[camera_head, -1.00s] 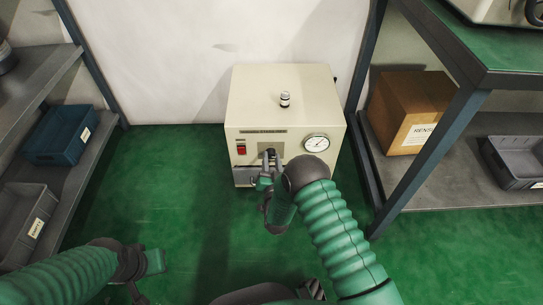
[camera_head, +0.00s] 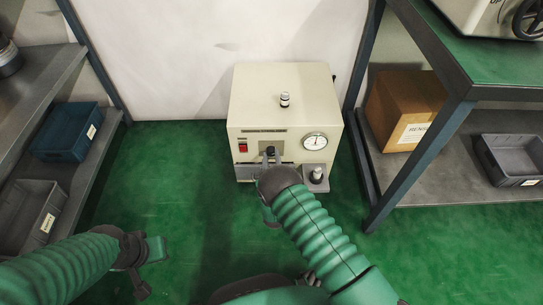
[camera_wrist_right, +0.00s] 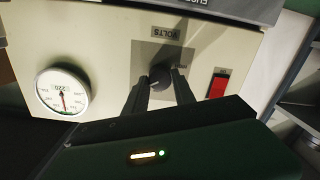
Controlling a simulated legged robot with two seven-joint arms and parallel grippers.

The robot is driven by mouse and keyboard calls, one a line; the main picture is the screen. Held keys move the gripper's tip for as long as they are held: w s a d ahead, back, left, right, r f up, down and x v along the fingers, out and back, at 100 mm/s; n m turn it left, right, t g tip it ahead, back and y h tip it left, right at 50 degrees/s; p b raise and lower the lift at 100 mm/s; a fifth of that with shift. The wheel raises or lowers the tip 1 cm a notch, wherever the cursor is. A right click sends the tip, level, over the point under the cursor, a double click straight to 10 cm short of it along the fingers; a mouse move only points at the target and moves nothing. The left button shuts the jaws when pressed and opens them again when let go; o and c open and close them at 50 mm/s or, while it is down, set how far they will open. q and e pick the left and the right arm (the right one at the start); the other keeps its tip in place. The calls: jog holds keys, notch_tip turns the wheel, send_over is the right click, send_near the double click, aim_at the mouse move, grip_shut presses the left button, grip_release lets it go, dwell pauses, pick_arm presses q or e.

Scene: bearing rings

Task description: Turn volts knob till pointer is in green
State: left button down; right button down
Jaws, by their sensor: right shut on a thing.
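A cream power box (camera_head: 283,97) stands on the green floor. Its dark volts knob (camera_head: 270,151) is on the front face; it also shows beneath the VOLTS label in the right wrist view (camera_wrist_right: 160,76). My right gripper (camera_wrist_right: 163,82) is shut on the knob, one finger on each side. The round white gauge (camera_head: 314,142) is right of the knob; its needle points about straight up. The gauge appears upside down in the right wrist view (camera_wrist_right: 62,92), with a red needle. My left gripper (camera_head: 152,251) is low at left, away from the box.
A red switch (camera_head: 243,147) is left of the knob. A grey block with a metallic knob (camera_head: 317,176) stands at the box's front right. Shelves with a blue bin (camera_head: 66,131) are at left. A cardboard box (camera_head: 405,108) and a grey tray (camera_head: 512,159) are at right.

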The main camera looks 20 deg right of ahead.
jog(key=shift+f, duration=0.1)
dwell(0.4)
jog(key=c, duration=1)
grip_release()
jog(key=shift+c, duration=0.2)
jog(key=f+p+v, duration=0.1)
jog(key=p+v, duration=0.7)
jog(key=v, duration=0.9)
jog(key=shift+r, duration=0.45)
